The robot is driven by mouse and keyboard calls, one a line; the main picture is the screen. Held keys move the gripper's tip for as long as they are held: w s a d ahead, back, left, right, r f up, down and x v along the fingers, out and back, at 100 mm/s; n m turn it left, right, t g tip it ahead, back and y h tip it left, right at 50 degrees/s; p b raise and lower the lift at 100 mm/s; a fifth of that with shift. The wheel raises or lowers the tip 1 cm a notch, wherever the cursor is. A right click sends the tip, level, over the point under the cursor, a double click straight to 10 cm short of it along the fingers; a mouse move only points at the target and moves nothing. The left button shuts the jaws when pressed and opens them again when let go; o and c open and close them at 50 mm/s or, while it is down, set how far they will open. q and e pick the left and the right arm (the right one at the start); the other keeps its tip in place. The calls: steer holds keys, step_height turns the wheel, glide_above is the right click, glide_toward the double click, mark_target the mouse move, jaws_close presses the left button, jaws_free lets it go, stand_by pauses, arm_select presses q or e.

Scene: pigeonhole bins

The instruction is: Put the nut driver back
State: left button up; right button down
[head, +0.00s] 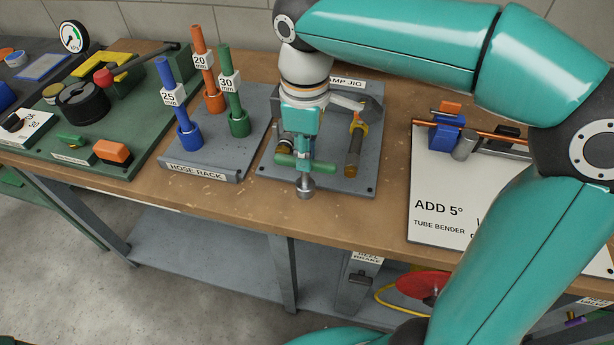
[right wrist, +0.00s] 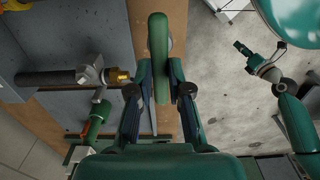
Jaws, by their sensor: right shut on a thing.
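The nut driver has a green crossbar handle (head: 291,159) and a silver shaft and end (head: 306,188) pointing down. My right gripper (head: 304,160) comes down from above and is shut on the handle. In the right wrist view the green handle (right wrist: 158,50) lies between the two fingers (right wrist: 157,85), with a bit of silver behind it. It is over the front edge of the grey clamp jig board (head: 335,185). Whether the silver end touches anything is unclear. My left gripper (right wrist: 255,57) shows small at the right of the right wrist view, over the floor; its jaws are unclear.
The hose rack (head: 205,165) with blue, orange and green hoses stands left of the jig. A white tube bender board (head: 430,180) is farther right. The wooden bench front (head: 230,205) is clear.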

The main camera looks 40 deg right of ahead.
mark_target(306, 184)
steer(key=shift+f+b, duration=0.3)
steer(key=shift+f, duration=2.8)
steer(key=shift+f, duration=0.15)
steer(key=c, duration=1.1)
jaws_free()
step_height(306, 184, up, 12)
steer(key=shift+r+p, duration=0.15)
steer(key=shift+p, duration=0.75)
